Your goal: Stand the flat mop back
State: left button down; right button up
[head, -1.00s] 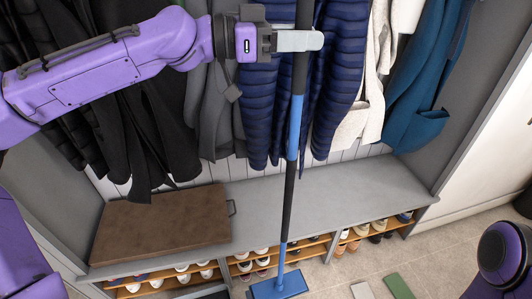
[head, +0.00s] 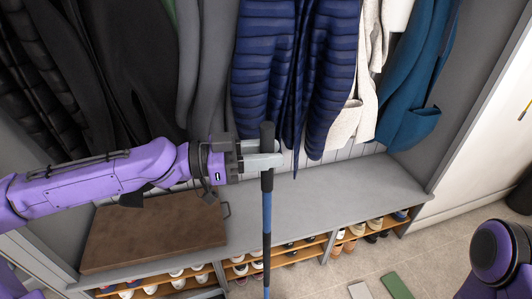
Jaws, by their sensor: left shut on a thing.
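The flat mop's handle (head: 267,213), black and blue, stands nearly upright in front of the bench. Its black top end shows just above my left gripper (head: 266,161). The gripper is shut on the handle near that top end. The lower handle runs out of the bottom of the picture, so the mop's flat head is hidden from view. My right gripper is not in view; only part of my right arm shows at the lower right.
A grey bench (head: 320,196) with shoes in cubbies below stands behind the handle. A brown board (head: 155,232) lies on its left part. Coats, including a navy quilted one (head: 265,75), hang above. Green (head: 396,286) and pale (head: 360,291) flat pieces lie on the floor.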

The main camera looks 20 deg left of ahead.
pick_arm(q)
jog(key=shift+f+b, duration=2.15)
jog(key=shift+f, duration=0.75)
jog(key=c, duration=0.7)
grip_release()
jog(key=shift+f, duration=0.1)
jog(key=shift+a+r, duration=0.25)
jog(key=p+v, duration=0.5)
jog(key=p, duration=0.1)
send_near(263, 175)
jog(key=shift+w+a+f, duration=0.2)
jog(key=shift+w+f, duration=0.25)
jog(key=shift+f, duration=0.15)
